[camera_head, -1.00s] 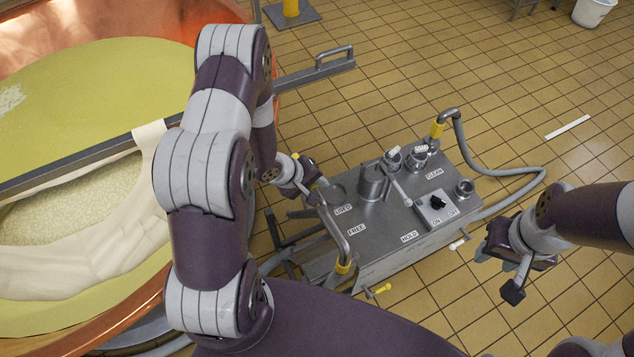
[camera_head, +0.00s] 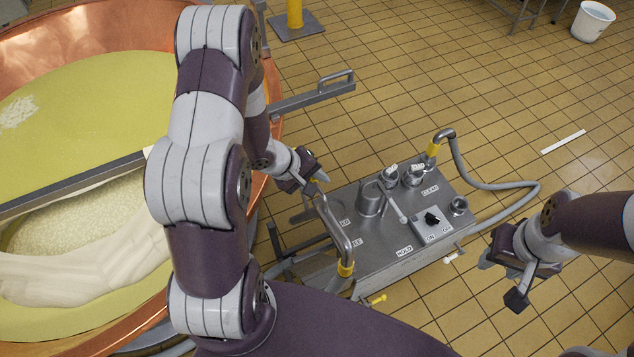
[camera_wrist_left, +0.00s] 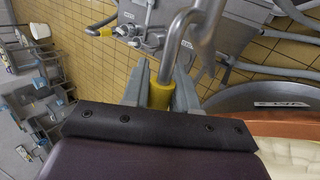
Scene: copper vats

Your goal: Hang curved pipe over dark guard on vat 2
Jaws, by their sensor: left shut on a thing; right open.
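The curved grey pipe (camera_head: 330,222) has yellow sleeves at its ends. My left gripper (camera_head: 318,178) is shut on its upper yellow sleeve, which shows between the fingers in the left wrist view (camera_wrist_left: 161,93). The pipe's lower end hangs over the cart's left side. A copper vat (camera_head: 268,190) stands at left, and a plate (camera_wrist_left: 277,104) on a vat shows in the wrist view, its number unclear. A dark bar (camera_head: 75,183) crosses this vat; I cannot tell whether it is the guard. My right gripper (camera_head: 500,275) is open and empty, right of the cart.
The metal cart (camera_head: 375,245) carries sockets, a switch and labels. A second curved pipe (camera_head: 445,138) with a grey hose stands at its back. A bracket with a handle (camera_head: 320,95) sticks out from the vat. A white bucket (camera_head: 592,20) stands far right. Tiled floor is open beyond.

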